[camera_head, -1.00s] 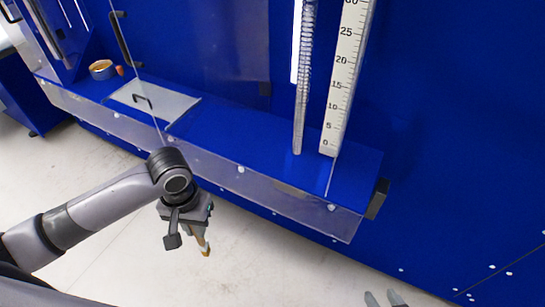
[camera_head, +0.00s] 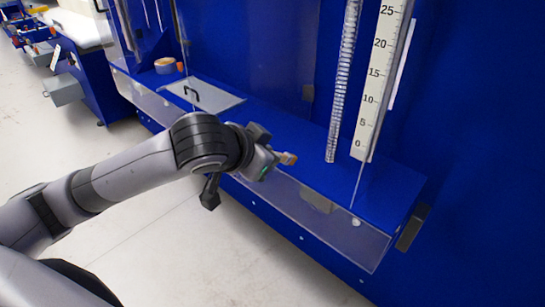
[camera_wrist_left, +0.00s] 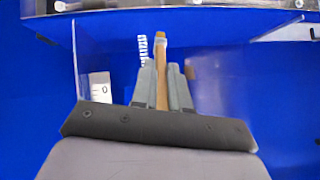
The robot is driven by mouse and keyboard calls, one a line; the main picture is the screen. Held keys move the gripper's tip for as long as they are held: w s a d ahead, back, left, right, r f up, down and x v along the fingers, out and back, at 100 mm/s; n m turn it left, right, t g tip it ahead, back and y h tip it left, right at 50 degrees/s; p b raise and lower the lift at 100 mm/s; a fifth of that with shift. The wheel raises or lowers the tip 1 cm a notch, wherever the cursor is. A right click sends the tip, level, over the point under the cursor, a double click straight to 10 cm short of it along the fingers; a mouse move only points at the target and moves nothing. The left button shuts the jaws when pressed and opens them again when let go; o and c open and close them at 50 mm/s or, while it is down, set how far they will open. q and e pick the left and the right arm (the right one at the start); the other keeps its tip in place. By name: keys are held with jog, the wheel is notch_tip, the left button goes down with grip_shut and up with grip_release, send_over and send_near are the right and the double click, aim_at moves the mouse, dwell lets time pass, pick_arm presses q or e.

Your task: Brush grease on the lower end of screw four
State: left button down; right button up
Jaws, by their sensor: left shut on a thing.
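A threaded metal screw (camera_head: 343,85) stands upright just left of the ruler, its lower end near the blue ledge. It also shows, small, in the left wrist view (camera_wrist_left: 143,47). No number shows on it. My left gripper (camera_head: 270,153) is shut on a brush with a wooden handle (camera_wrist_left: 161,85). The brush tip (camera_head: 289,158) points right, toward the screw's lower end, with a gap between them in the head view. In the left wrist view, the brush (camera_wrist_left: 160,42) sticks out beyond the fingers, beside the screw. My right gripper is out of view.
A white ruler (camera_head: 380,80) with black numbers stands right of the screw. A clear panel (camera_head: 325,209) edges the blue ledge (camera_head: 300,140). A plate with a black handle (camera_head: 200,95) and an orange tape roll (camera_head: 165,66) are at left.

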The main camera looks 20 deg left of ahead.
pick_arm(q)
notch_tip(320, 180, up, 6)
jog(key=d+m+t+h+b, duration=0.1)
jog(key=m+t+h+b, duration=0.1)
jog(key=t+h+b, duration=0.1)
jog(key=shift+w+d+r+b, duration=0.1)
jog(key=shift+w+d, duration=0.25)
jog(key=shift+w, duration=0.5)
jog(key=shift+w+d+b, duration=0.1)
jog(key=shift+w+d, duration=0.3)
jog(key=shift+w, duration=0.5)
jog(key=shift+w+d+r+b, duration=0.1)
jog(key=shift+w+d, duration=0.25)
jog(key=shift+w, duration=0.5)
jog(key=shift+w+d+p, duration=0.25)
jog(key=shift+w+p, duration=0.15)
jog(key=shift+w, duration=0.3)
jog(key=shift+f, duration=0.1)
jog(key=shift+f+b, duration=0.95)
jog(key=shift+f, duration=4.25)
notch_tip(320, 180, up, 8)
jog(key=p, duration=1.2)
jog(key=shift+r, duration=0.2)
